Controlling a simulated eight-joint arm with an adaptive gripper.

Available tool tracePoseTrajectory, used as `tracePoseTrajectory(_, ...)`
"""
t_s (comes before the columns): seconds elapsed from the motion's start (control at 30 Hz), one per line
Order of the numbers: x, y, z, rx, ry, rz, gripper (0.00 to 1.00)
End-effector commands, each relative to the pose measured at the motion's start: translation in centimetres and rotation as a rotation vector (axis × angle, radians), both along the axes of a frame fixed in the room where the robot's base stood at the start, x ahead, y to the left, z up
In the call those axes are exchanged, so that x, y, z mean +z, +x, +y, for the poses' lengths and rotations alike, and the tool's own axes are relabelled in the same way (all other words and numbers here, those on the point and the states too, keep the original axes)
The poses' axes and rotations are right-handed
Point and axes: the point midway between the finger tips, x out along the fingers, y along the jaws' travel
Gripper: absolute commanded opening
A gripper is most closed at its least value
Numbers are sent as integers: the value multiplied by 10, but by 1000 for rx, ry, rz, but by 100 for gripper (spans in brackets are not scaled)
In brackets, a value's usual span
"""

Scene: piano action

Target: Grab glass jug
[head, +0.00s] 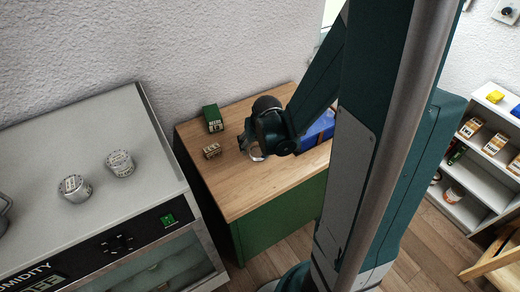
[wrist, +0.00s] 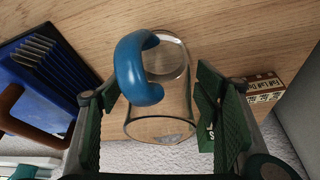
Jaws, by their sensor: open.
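The glass jug (wrist: 172,100) is clear, with a thick blue handle (wrist: 136,68). In the wrist view it lies between the two green fingers of my gripper (wrist: 155,88), with the handle nearer the left finger. My gripper is open, with a visible gap on the right side of the jug. Whether the left finger touches the handle I cannot tell. In the head view my gripper (head: 250,146) is over the wooden cabinet top (head: 240,195), and a pale bit of the jug (head: 257,154) shows beneath it; the rest is hidden.
A green box (head: 212,118) and a small lettered box (head: 212,151) stand left of my gripper in the head view. A blue ridged object (wrist: 40,75) lies on the other side. The cabinet's front top is clear. A grey appliance (head: 80,140) with two tins stands left.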

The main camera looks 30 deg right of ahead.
Motion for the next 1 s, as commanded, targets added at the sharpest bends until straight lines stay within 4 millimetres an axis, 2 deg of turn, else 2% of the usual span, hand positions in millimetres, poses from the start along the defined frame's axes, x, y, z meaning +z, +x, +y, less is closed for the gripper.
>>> tracePoseTrajectory(0.67,-3,1,0,0,0,0,63)
tracePoseTrajectory(1.0,-3,1,0,0,0,0,19)
